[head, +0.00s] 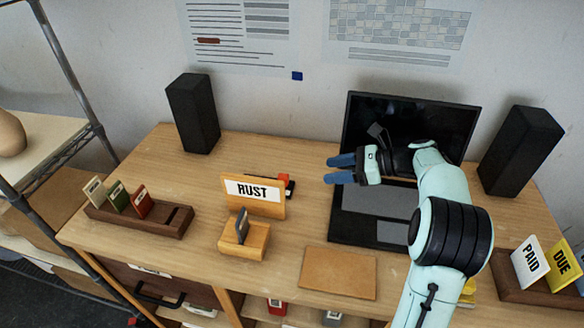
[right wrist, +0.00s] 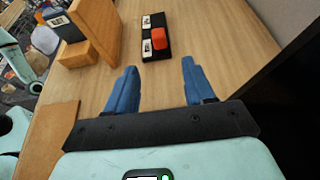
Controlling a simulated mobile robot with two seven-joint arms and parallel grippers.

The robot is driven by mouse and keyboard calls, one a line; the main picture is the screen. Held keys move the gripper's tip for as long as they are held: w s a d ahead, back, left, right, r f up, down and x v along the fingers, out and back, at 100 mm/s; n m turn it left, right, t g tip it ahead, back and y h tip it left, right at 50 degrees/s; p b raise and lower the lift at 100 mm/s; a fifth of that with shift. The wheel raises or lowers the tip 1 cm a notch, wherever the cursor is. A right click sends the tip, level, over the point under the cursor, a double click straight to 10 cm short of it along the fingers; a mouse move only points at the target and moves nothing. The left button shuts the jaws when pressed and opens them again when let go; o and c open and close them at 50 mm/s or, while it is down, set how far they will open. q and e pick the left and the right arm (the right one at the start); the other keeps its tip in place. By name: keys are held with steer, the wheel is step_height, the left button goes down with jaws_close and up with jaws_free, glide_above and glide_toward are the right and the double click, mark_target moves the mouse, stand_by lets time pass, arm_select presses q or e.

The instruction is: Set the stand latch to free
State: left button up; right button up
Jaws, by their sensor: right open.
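The stand (head: 268,207) is a wooden piece with a white "RUST" sign, standing mid-desk; part of it also shows in the right wrist view (right wrist: 80,30). What looks like its latch is a black plate (right wrist: 146,53) with a red knob (right wrist: 159,38) and two white labels too small to read. In the head view the red knob (head: 284,177) shows just behind the sign's right end, and the sign hides part of the plate. My right gripper (head: 329,170) is open and empty, to the right of the latch and apart from it. In the right wrist view the latch lies just beyond its blue fingertips (right wrist: 160,66).
A wooden block (head: 257,241) with a grey upright piece stands in front of the sign. An open laptop (head: 352,215) lies under and behind my right arm. A card tray (head: 150,226) is at left, a brown sheet (head: 340,272) at front. Bare desk surrounds the latch's right side.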

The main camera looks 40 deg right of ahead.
mark_target(288, 177)
arm_select(q)
steer(key=shift+w+r, duration=0.1)
steer(key=shift+r, duration=0.1)
arm_select(e)
steer(key=x, duration=1.3)
steer(key=shift+w+a+f, duration=0.1)
steer(key=shift+a, duration=0.05)
jaws_close()
steer(key=w+a, duration=0.1)
steer(key=w+p, duration=0.1)
steer(key=w+a, duration=0.1)
steer(key=shift+w+a+r+p, duration=0.1)
steer(key=shift+a+r+p, duration=0.15)
steer(key=shift+a+p, duration=0.1)
steer(key=w+a, duration=0.1)
steer(key=w, duration=0.1)
steer(key=w+a, duration=0.2)
steer(key=shift+f+p, duration=0.15)
steer(key=shift+p, duration=0.2)
steer(key=shift+w+a, duration=0.1)
steer(key=shift+a, duration=0.15)
arm_select(q)
steer(key=w+r, duration=0.1)
steer(key=w+a, duration=0.1)
steer(key=w+r, duration=0.1)
steer(key=shift+w+a+r, duration=0.25)
steer(key=shift+w+r, duration=0.1)
arm_select(e)
steer(key=shift+d, duration=0.1)
